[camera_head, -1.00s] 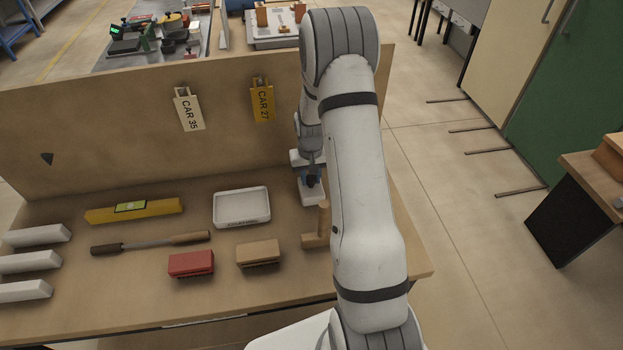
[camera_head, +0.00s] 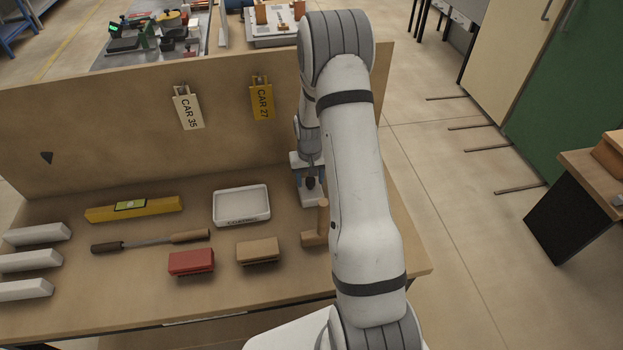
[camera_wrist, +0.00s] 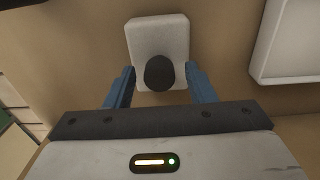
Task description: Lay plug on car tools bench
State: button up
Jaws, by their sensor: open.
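A dark, round-topped plug (camera_wrist: 159,72) stands on a pale block (camera_wrist: 158,35) in the wrist view. In the head view the dark plug (camera_head: 310,183) and the pale block (camera_head: 312,200) sit at the right of a wooden bench (camera_head: 130,290), partly hidden by my arm. My gripper (camera_wrist: 161,85) is open, with one blue finger on each side of the plug. I see no clear contact between fingers and plug. Whether the plug is set into the block or just rests on it cannot be told.
A white tray (camera_head: 241,190) lies left of the block, and a wooden mallet (camera_head: 320,225) stands in front of it. A red brush (camera_head: 190,262), tan brush (camera_head: 257,252), file (camera_head: 150,242) and yellow level (camera_head: 133,209) lie further left. A back panel (camera_head: 90,155) with car tags rises behind.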

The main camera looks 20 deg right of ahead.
jog(key=s+a+r+b, duration=0.1)
jog(key=s+a+r, duration=0.1)
jog(key=r, duration=0.7)
jog(key=s+a+r+b, duration=0.1)
jog(key=s+r+b, duration=0.1)
jog(key=r, duration=0.8)
jog(key=s+a+r+t, duration=0.1)
jog(key=s+a+r, duration=0.1)
jog(key=s, duration=0.5)
jog(key=s+a+r+n+t, duration=0.1)
jog(key=s+a+r, duration=0.2)
jog(key=s, duration=0.5)
jog(key=s+a+r+n+t, duration=0.1)
jog(key=s+a+r, duration=0.2)
jog(key=s, duration=0.4)
jog(key=shift+v, duration=0.75)
jog(key=shift+f, duration=0.2)
